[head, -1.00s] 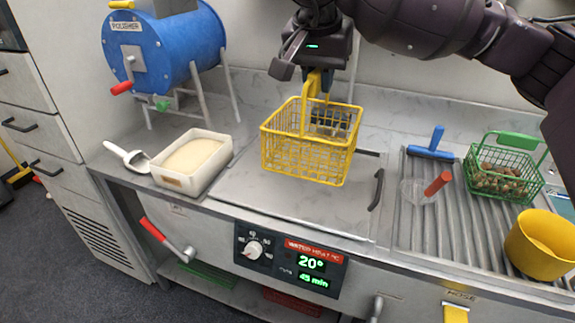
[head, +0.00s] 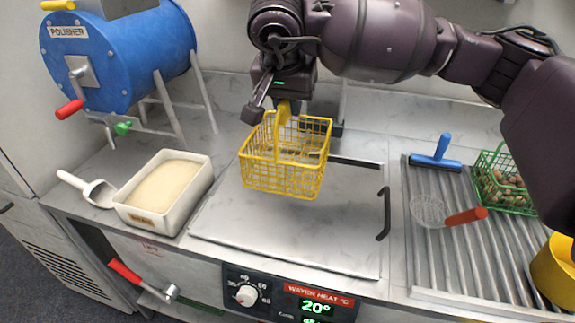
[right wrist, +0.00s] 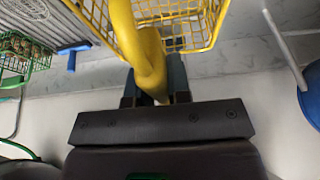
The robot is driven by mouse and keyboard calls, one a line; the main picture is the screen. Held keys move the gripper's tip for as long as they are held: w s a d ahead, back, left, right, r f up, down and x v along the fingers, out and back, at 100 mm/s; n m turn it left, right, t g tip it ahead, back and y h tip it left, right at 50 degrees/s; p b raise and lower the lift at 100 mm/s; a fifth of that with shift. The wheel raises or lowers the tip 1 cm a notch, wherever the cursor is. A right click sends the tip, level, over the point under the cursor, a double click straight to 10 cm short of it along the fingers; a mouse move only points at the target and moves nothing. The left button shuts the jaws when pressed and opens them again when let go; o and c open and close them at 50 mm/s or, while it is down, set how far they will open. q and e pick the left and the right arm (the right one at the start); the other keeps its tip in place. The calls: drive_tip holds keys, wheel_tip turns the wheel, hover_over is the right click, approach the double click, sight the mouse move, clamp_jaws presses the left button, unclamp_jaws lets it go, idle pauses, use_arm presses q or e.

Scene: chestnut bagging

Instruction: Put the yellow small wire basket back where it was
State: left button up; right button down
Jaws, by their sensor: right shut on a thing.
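The yellow small wire basket (head: 284,172) hangs upright over the flat metal lid (head: 330,235) of the water heater. I cannot tell whether its bottom touches the lid. My right gripper (head: 287,103) is above the basket and shut on its thick yellow handle. In the right wrist view the handle (right wrist: 148,55) runs between the two fingers (right wrist: 153,84), with the basket's mesh (right wrist: 188,28) beyond. The basket looks empty. My left gripper is not in view.
A blue polisher (head: 120,65), a white tray of grain-like stuff (head: 205,180) and a scoop (head: 98,190) are at left. A ribbed drainboard (head: 455,255) at right bears a blue-handled tool (head: 436,155), a red-handled strainer (head: 465,217), a green basket of chestnuts (head: 520,207) and a yellow bucket (head: 556,275).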

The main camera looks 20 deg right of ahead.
sight(288, 159)
wheel_tip(288, 159, down, 13)
drive_tip(key=shift+w+f+b, duration=0.1)
drive_tip(key=shift+b, duration=0.3)
drive_tip(key=shift+f, duration=0.15)
drive_tip(key=c, duration=1.1)
unclamp_jaws()
drive_tip(key=shift+r, duration=0.35)
drive_tip(key=p+v, duration=0.1)
drive_tip(key=v, duration=1)
drive_tip(key=shift+a+r, duration=0.1)
drive_tip(key=shift+r, duration=0.2)
